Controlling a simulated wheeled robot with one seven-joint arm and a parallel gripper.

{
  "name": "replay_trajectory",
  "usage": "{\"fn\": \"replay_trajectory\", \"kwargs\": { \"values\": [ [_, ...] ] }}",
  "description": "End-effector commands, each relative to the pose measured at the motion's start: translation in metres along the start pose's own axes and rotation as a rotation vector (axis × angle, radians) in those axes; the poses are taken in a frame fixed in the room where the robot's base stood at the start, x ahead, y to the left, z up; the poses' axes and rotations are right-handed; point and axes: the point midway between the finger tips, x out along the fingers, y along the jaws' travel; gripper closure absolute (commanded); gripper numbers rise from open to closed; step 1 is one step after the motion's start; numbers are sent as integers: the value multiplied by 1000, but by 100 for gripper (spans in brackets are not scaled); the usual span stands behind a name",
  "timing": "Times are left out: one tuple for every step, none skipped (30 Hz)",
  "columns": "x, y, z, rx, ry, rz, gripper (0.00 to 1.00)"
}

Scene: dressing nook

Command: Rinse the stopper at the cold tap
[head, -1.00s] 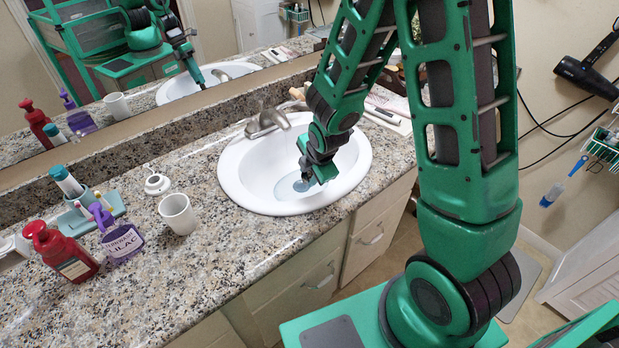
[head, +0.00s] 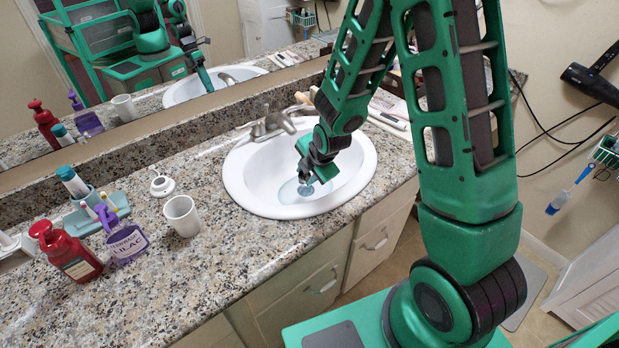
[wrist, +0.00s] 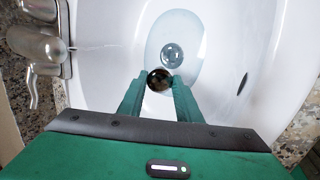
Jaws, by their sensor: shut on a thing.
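My gripper (wrist: 159,88) is shut on the stopper (wrist: 159,79), a small dark, glossy round piece between the fingertips in the wrist view. In the head view my gripper (head: 308,178) is low inside the white sink basin (head: 238,172). The drain (wrist: 172,54) lies just beyond the stopper in the wrist view, inside a pale bluish wet patch. The metal tap (head: 268,124) stands at the back rim, and also shows at the left of the wrist view (wrist: 38,45). A thin pale streak leaves its spout; I cannot tell if it is running water.
On the granite counter left of the basin are a white cup (head: 182,216), a small white round dish (head: 162,185), a purple bottle (head: 127,244), a red pump bottle (head: 68,252) and a blue tray (head: 95,212). A hair dryer (head: 592,78) hangs at the right.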

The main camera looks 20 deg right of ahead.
Motion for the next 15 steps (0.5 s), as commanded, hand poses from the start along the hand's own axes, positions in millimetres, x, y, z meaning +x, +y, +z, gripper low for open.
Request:
{"fn": "replay_trajectory", "kwargs": {
  "values": [
    [3,3,1,0,0,0,92],
    [5,6,1,0,0,0,92],
    [7,8,2,1,0,0,92],
    [8,10,3,1,-1,0,92],
    [10,11,4,1,-1,0,92],
    [12,14,4,2,-1,0,92],
    [14,16,5,2,-1,0,92],
    [16,18,5,1,-1,0,92],
    [18,20,5,1,-1,0,92],
    [19,22,6,1,-1,0,92],
    [21,25,6,1,-1,1,92],
    [23,27,7,1,-1,0,92],
    [25,28,7,1,-1,-1,92],
    [26,30,7,1,-1,-1,92],
    [29,33,8,1,-1,0,92]
  ]
}}
